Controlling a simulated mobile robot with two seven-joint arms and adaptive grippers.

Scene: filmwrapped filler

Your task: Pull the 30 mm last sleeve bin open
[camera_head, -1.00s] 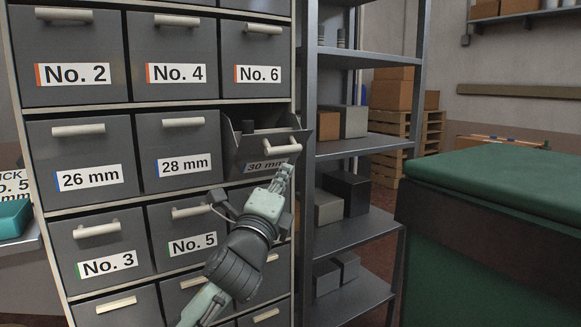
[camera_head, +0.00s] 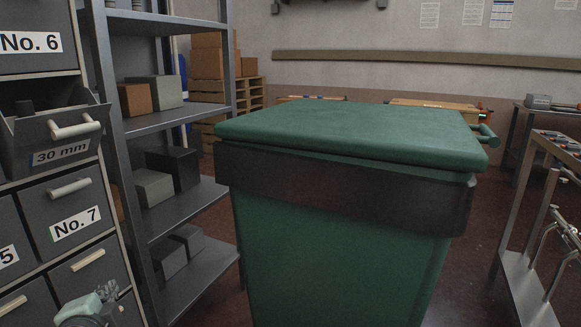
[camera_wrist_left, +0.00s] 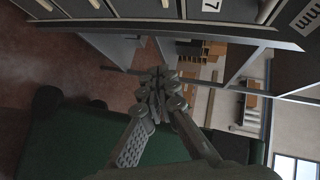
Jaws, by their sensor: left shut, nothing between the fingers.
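My left gripper (camera_head: 108,291) is low at the left, below the No. 7 bin (camera_head: 68,212) and apart from the 30 mm handle. In the left wrist view its fingers (camera_wrist_left: 158,88) are shut together with nothing between them. My right gripper is not in view.
A grey metal shelf (camera_head: 190,208) with boxes stands right of the cabinet. A large green lidded container (camera_head: 345,240) fills the middle. A metal cart (camera_head: 520,270) stands at the right. Dark red floor shows between container and cart.

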